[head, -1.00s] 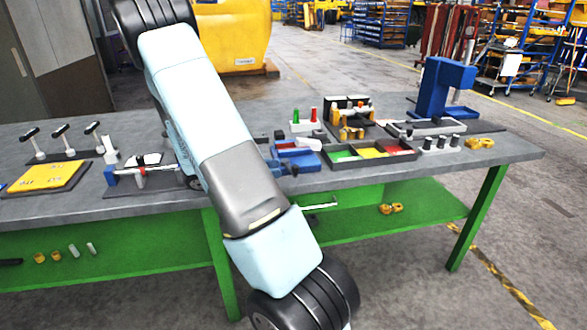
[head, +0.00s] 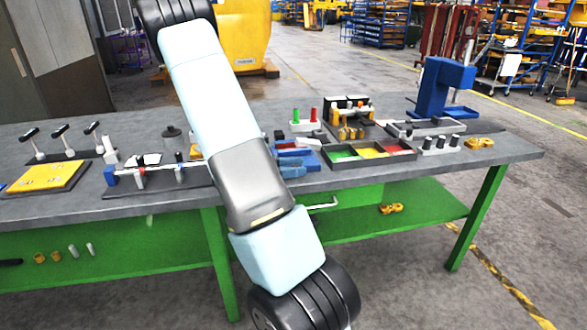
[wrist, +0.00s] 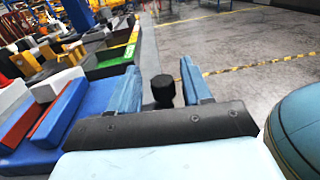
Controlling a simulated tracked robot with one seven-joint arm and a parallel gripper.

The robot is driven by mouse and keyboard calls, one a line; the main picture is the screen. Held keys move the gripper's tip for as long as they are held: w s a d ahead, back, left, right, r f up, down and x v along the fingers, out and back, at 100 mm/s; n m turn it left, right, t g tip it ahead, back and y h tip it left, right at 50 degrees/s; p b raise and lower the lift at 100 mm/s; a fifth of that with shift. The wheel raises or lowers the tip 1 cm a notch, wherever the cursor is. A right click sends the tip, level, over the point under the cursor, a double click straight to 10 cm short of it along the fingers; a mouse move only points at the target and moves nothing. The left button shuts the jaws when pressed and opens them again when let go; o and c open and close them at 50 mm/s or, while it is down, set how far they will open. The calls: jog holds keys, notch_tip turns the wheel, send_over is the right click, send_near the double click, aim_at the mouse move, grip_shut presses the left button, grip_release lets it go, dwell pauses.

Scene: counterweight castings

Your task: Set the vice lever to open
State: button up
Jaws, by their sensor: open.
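My gripper (wrist: 160,88) is open, with its two blue fingers apart in the wrist view. A black knob on a dark stem (wrist: 162,86), which looks like the vice lever, stands in the gap between the fingers, nearer the right one. I cannot tell whether either finger touches it. The blue vice (wrist: 88,108) is at the left of the wrist view, with red and white pieces on it. In the head view the vice (head: 308,160) is on the bench just right of my arm, which hides part of it; the lever cannot be made out there.
A tray with green, yellow and red compartments (head: 368,162) lies right of the vice. A blue press (head: 443,88) stands farther right on the grey bench (head: 510,150). A clamp fixture (head: 150,178) and a yellow plate (head: 46,177) are to the left.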

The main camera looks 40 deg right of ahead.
grip_shut()
dwell(0.3)
jog(key=shift+a, duration=0.1)
jog(key=shift+w, duration=0.1)
jog(key=shift+w, duration=0.1)
jog(key=shift+r, duration=0.1)
